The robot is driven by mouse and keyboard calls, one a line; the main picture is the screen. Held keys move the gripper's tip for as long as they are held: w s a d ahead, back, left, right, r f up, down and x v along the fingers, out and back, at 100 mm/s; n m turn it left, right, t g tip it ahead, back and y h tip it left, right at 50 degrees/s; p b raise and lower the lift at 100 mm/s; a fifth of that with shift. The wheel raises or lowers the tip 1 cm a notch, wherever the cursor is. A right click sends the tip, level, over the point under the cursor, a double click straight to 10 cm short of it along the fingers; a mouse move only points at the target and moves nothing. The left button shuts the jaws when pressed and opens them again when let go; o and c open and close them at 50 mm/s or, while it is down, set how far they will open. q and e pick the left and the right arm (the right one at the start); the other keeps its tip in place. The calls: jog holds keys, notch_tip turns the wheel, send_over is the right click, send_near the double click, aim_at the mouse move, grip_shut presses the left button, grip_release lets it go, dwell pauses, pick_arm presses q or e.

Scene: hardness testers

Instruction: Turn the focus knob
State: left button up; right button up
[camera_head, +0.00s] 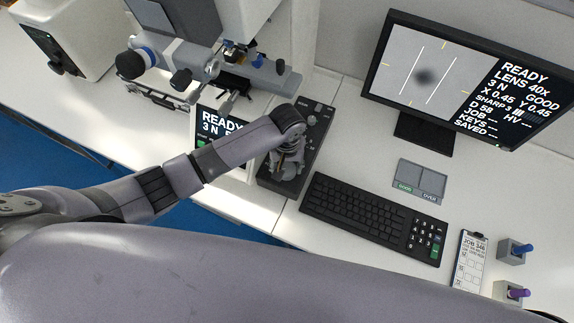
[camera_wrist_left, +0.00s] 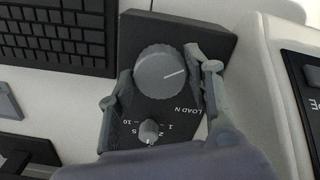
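In the left wrist view a large round grey knob (camera_wrist_left: 160,71) with a white pointer line stands on a dark control box (camera_wrist_left: 215,42). It is probably the focus knob; its label is not visible. My left gripper (camera_wrist_left: 158,68) has its fingers apart, one on either side of the knob, very near its rim; contact cannot be told. A smaller knob (camera_wrist_left: 149,132) marked LOAD N sits below it. In the head view my left gripper (camera_head: 287,163) is over the control box (camera_head: 318,140) and hides the large knob. My right gripper is not in view.
The monitor (camera_head: 425,76) shows a dark blurred spot between two white lines, with READY, LENS 40X and SHARP 3. A keyboard (camera_head: 365,212) lies right of the box. The tester (camera_head: 200,60) stands behind to the left. A clipboard (camera_head: 470,262) lies at the right.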

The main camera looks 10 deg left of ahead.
pick_arm(q)
jog(key=c, duration=0.7)
jog(key=shift+o, duration=0.2)
jog(key=shift+m, duration=0.3)
jog(key=m, duration=0.3)
jog(key=shift+m, duration=0.3)
jog(key=m, duration=0.4)
jog(key=shift+a+m, duration=0.1)
jog(key=shift+m, duration=0.2)
jog(key=m, duration=0.6)
jog(key=shift+w, duration=0.1)
jog(key=m, duration=0.5)
jog(key=shift+m, duration=0.3)
